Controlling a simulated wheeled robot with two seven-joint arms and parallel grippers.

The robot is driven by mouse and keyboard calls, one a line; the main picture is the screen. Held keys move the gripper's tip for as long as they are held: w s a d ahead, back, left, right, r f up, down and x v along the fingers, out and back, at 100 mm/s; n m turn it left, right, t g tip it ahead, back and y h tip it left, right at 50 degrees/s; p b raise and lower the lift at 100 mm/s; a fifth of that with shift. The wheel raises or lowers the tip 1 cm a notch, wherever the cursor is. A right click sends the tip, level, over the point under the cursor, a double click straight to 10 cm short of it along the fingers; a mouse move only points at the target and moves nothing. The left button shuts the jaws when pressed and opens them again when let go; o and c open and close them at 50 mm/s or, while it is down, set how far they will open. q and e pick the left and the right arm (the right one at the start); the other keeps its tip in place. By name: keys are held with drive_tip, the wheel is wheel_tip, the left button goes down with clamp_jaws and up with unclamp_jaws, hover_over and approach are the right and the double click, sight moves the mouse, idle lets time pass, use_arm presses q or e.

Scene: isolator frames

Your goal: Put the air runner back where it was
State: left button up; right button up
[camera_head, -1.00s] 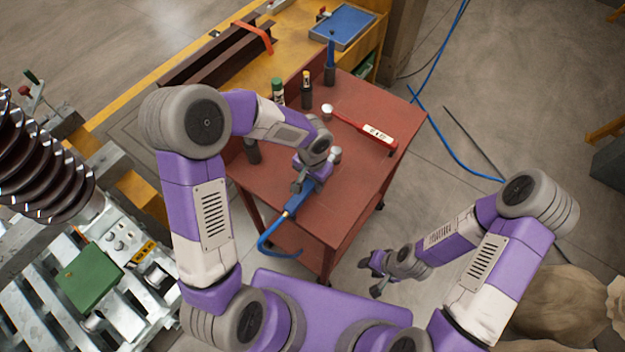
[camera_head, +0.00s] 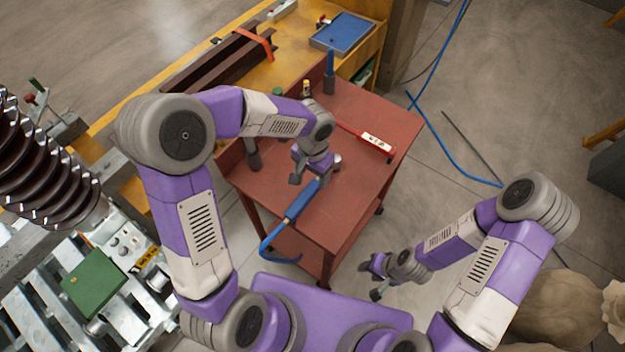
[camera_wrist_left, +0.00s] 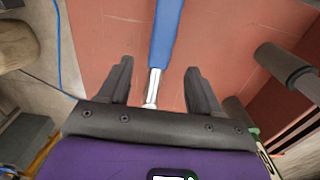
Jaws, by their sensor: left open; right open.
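The air runner (camera_head: 300,202) is a slim blue tool with a metal end. It lies on the red cart near its front left edge, and its blue hose hangs over that edge. My left gripper (camera_head: 313,176) is over the metal end of the tool. In the left wrist view the air runner (camera_wrist_left: 165,38) runs between the two open fingers of this gripper (camera_wrist_left: 159,76), with a gap on both sides. The gripper hides part of the tool in the head view. My right gripper (camera_head: 372,279) is open and empty, beside the cart.
The red cart (camera_head: 365,190) carries a red-handled tool (camera_head: 374,141), a dark upright cylinder (camera_head: 252,155) and a blue-topped holder (camera_head: 330,75). My left forearm partly covers bottles at the back. A yellow bench (camera_head: 285,65) stands behind. The cart's front right is clear.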

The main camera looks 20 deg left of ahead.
sight(313, 186)
use_arm(q)
wheel_tip(313, 186, up, 4)
drive_tip(key=shift+r+p, duration=0.2)
drive_tip(key=shift+p, duration=0.2)
idle(0.3)
